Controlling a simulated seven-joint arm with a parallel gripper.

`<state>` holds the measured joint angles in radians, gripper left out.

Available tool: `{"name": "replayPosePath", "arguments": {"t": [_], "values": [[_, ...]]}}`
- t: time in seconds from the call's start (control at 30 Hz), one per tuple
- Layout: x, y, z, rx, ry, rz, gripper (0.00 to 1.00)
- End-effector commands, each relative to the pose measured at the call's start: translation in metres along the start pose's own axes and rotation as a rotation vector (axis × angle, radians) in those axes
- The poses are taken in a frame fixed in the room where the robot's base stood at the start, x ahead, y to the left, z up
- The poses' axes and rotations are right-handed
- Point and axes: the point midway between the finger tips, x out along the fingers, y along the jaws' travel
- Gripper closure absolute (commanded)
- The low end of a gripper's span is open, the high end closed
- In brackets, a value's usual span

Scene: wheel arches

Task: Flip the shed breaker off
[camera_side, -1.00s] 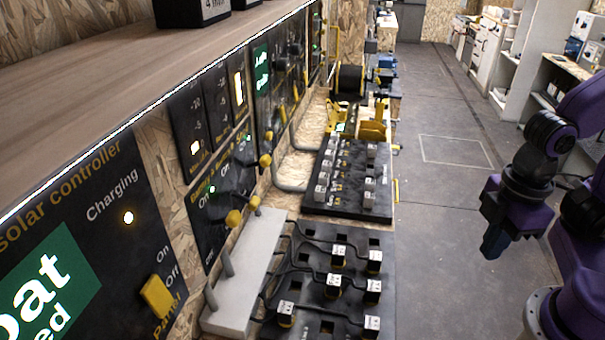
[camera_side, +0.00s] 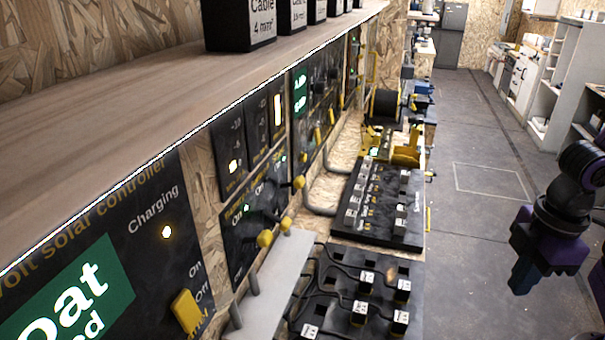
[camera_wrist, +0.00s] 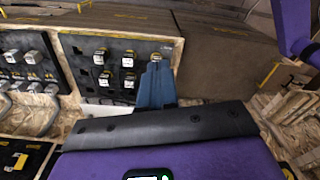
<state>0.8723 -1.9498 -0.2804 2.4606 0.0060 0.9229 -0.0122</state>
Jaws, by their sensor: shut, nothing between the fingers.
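Two black boards with small white-labelled breakers stand on the bench. The near board (camera_side: 390,258) and the far board (camera_side: 418,238) show in the side view. The wrist view shows a board with several breakers (camera_wrist: 100,57) and part of another (camera_wrist: 30,65) at its left. The labels are too small to read, so I cannot tell which is the shed breaker. My gripper (camera_side: 521,280) has its blue fingers together, empty, pointing down right of the boards. In the wrist view its fingers (camera_wrist: 156,78) overlap the board's right end, partly hiding a breaker (camera_wrist: 156,58).
A wall panel with a solar controller (camera_side: 150,255) and yellow-knobbed levers (camera_side: 265,238) lines the left. A light grey block (camera_side: 270,285) with upright posts stands between it and the near board. Black boxes (camera_side: 240,30) sit on the wooden shelf. Open floor (camera_side: 480,130) lies right.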

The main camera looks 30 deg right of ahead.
Motion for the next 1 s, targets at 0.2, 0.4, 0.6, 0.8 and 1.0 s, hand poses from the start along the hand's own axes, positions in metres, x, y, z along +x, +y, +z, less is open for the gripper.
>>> {"name": "replayPosePath", "arguments": {"t": [0.2, 0.4, 0.6, 0.8, 1.0], "values": [[-0.019, 0.022, -0.058, 0.047, 0.038, -0.007, 1.0], [-0.039, 0.052, -0.116, 0.091, 0.081, -0.01, 1.0], [-0.056, 0.087, -0.17, 0.135, 0.125, -0.008, 1.0], [-0.071, 0.127, -0.217, 0.177, 0.169, -0.001, 1.0], [-0.084, 0.171, -0.257, 0.215, 0.211, 0.012, 1.0]]}}
